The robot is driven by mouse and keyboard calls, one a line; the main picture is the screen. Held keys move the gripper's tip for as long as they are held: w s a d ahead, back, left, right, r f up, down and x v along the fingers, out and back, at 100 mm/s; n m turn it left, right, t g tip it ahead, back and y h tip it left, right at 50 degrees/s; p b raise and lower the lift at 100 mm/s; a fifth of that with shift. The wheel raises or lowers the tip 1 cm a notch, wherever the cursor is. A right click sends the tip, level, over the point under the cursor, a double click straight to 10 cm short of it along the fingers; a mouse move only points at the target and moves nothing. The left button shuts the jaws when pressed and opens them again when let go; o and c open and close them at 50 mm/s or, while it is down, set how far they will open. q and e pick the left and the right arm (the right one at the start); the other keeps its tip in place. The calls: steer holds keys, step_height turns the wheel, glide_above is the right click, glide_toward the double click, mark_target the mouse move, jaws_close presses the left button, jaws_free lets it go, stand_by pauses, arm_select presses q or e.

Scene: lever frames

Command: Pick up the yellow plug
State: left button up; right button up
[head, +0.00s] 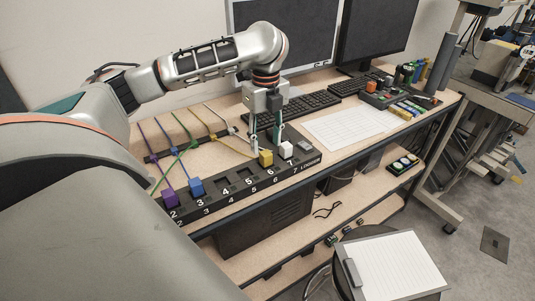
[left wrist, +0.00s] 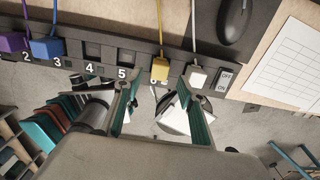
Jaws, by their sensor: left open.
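The yellow plug (head: 265,158) sits in the black numbered socket strip (head: 225,203), with a yellow cable running back from it. It also shows in the left wrist view (left wrist: 160,70), just beyond the gap between my fingertips. My left gripper (head: 266,138) is open and points down over the strip near the yellow plug. In the left wrist view my left gripper (left wrist: 158,90) has one finger to each side of the yellow plug's line, with nothing between them. A white plug (head: 285,151) sits right beside the yellow one, close to the right finger. My right gripper is not in view.
A blue plug (head: 196,187) and a purple plug (head: 169,199) sit at the strip's left end, with empty sockets between blue and yellow. Cables cross the desk behind. A keyboard (head: 300,108), monitors and a paper sheet (head: 350,125) lie behind and right.

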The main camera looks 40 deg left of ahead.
mark_target(266, 153)
arm_select(q)
steer(key=shift+f, duration=0.4)
step_height(266, 153, down, 4)
steer(key=shift+s, duration=0.1)
steer(key=shift+f, duration=0.3)
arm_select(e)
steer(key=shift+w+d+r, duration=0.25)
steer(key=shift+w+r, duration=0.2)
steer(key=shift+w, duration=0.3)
arm_select(q)
jaws_close()
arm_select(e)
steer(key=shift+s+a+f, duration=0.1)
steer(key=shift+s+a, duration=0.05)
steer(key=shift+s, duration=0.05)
